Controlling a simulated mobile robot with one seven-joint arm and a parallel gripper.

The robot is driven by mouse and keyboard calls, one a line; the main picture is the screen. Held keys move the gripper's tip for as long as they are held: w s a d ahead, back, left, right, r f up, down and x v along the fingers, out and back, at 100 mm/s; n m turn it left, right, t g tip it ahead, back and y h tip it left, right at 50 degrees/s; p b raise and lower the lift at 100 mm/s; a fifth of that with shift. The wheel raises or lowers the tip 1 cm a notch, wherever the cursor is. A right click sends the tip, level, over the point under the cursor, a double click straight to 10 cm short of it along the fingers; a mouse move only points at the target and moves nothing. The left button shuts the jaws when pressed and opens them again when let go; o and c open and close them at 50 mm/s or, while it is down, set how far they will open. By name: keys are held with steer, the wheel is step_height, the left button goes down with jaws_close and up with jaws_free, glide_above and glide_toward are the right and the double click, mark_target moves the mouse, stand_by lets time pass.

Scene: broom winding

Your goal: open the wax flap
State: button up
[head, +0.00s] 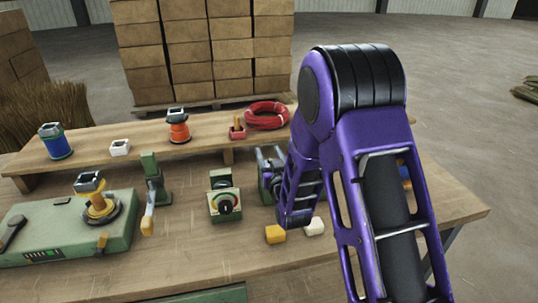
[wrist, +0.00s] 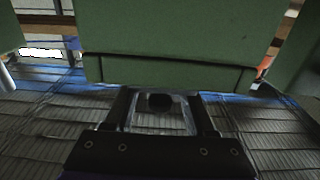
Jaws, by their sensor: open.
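In the wrist view a wide green panel (wrist: 180,40) fills the upper middle, with a dark seam near its lower edge. I cannot tell for certain whether this is the wax flap. My gripper (wrist: 160,102) is open just below and in front of the panel. A small dark, rounded piece shows between the fingers; contact cannot be made out. In the head view my purple arm comes down at a green device with grey metal parts (head: 268,170) and hides much of it. The gripper's fingertips are hidden there.
A green switch box (head: 225,204), an upright green lever stand (head: 151,180) and a green winding machine (head: 65,228) stand to the left. Spools and red cord (head: 267,115) occupy the back shelf.

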jaws_close()
steer(key=shift+r+p, duration=0.1)
steer(key=shift+p, duration=0.3)
steer(key=shift+w+r+g+p, duration=0.1)
steer(key=shift+g+p, duration=0.55)
steer(key=shift+g, duration=0.15)
steer(key=f+g+h+p, duration=0.1)
steer(key=g+p, duration=0.2)
steer(key=g, duration=0.2)
steer(key=w+g+h+p, duration=0.1)
steer(key=g+h+p, duration=0.1)
steer(key=g+p, duration=0.1)
steer(key=f+g+h+p, duration=0.1)
steer(key=g+p, duration=0.2)
steer(key=g, duration=0.3)
steer(key=shift+w+a+f+g+h, duration=0.25)
steer(key=shift+w+f+g+h, duration=0.05)
